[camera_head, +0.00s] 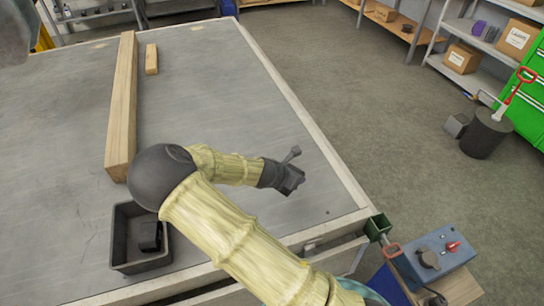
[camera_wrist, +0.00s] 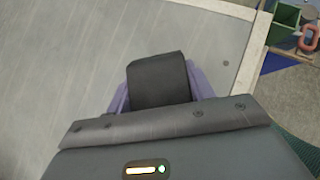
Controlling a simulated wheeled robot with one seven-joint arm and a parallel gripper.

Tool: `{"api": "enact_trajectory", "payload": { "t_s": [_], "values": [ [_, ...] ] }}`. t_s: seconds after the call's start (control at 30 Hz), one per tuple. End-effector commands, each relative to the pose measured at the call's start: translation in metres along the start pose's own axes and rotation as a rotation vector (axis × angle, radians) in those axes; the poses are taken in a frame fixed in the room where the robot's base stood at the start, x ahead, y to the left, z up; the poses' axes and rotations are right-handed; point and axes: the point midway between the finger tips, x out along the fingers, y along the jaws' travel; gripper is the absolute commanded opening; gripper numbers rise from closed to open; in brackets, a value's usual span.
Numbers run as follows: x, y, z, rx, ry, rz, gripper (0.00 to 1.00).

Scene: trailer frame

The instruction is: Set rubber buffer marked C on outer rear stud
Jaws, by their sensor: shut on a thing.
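My gripper (camera_head: 291,182) is above the right part of the grey trailer bed (camera_head: 255,95). In the wrist view my gripper (camera_wrist: 158,88) is shut on a black rubber buffer (camera_wrist: 158,78), held between its two purple fingers. No letter shows on the face of the buffer that I see. A small dark spot (camera_head: 327,212), perhaps the stud, is on the bed near the right front corner. It also shows in the wrist view (camera_wrist: 226,63), right of the held buffer and apart from it.
A black bin (camera_head: 118,238) with a dark block (camera_head: 150,236) in it stands at the bed's front left. A long wooden beam (camera_head: 122,105) and a short wood block (camera_head: 151,59) lie behind.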

Motion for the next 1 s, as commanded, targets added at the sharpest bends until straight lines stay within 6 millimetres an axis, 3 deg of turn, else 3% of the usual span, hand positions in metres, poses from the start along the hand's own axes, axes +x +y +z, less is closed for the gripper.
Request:
{"api": "enact_trajectory", "payload": {
  "t_s": [0.13, 0.33, 1.0],
  "values": [
    [0.01, -0.013, 0.026, -0.123, -0.003, 0.111, 0.22],
    [0.012, -0.024, 0.046, -0.269, -0.012, 0.25, 0.22],
    [0.011, -0.028, 0.052, -0.319, -0.018, 0.304, 0.22]
  ]
}}
